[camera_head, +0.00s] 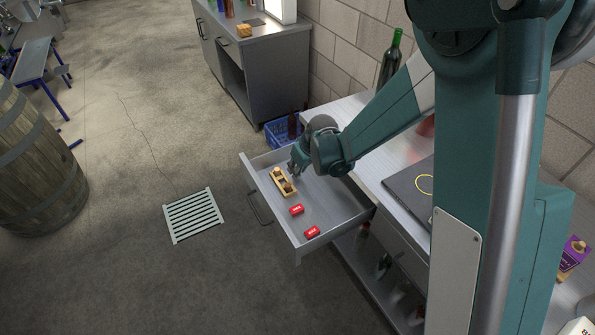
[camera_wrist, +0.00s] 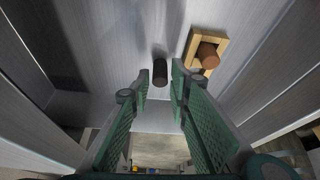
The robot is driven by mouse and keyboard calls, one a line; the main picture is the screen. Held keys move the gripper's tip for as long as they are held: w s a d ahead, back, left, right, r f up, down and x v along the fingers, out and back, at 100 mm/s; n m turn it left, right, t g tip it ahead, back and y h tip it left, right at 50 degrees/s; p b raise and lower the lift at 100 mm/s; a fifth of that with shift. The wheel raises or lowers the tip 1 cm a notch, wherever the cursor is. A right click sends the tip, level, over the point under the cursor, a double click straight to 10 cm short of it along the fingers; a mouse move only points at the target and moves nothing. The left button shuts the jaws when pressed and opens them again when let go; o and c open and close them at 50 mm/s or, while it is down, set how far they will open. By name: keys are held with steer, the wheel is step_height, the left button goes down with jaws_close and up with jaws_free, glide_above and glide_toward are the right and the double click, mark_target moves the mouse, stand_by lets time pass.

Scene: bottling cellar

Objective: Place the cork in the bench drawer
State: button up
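The bench drawer (camera_head: 331,212) is pulled open in the head view. My gripper (camera_head: 292,171) is over its far left part, pointing down into it. In the wrist view the two green fingers of my gripper (camera_wrist: 160,82) are apart with a gap between them. A small dark brown cylinder, which looks like the cork (camera_wrist: 160,72), is just beyond the fingertips, in line with the gap, against the grey drawer floor. I see no finger pressing on it. Whether it rests fully on the floor is hard to tell. I cannot make it out in the head view.
A wooden block-like tool with a brown knob (camera_head: 283,182) lies in the drawer beside my gripper; it also shows in the wrist view (camera_wrist: 195,48). A blue crate (camera_head: 279,134) stands behind the drawer.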

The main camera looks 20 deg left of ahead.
steer(key=p+v, duration=0.2)
steer(key=v, duration=0.8)
stand_by(0.7)
steer(key=shift+d, duration=0.1)
steer(key=s+d+r+m+t+h, duration=0.15)
steer(key=s+d+r, duration=0.25)
steer(key=d+r, duration=0.55)
steer(key=s+d+r+m+t+y, duration=0.1)
steer(key=s+d+r+m, duration=0.25)
steer(key=d+r, duration=0.6)
steer(key=s+d+r+m+t+h, duration=0.2)
steer(key=s+d+m, duration=0.3)
steer(key=s+d, duration=1.3)
steer(key=shift+d+r+h, duration=0.2)
steer(key=shift+d+h, duration=0.25)
steer(key=shift+d, duration=0.65)
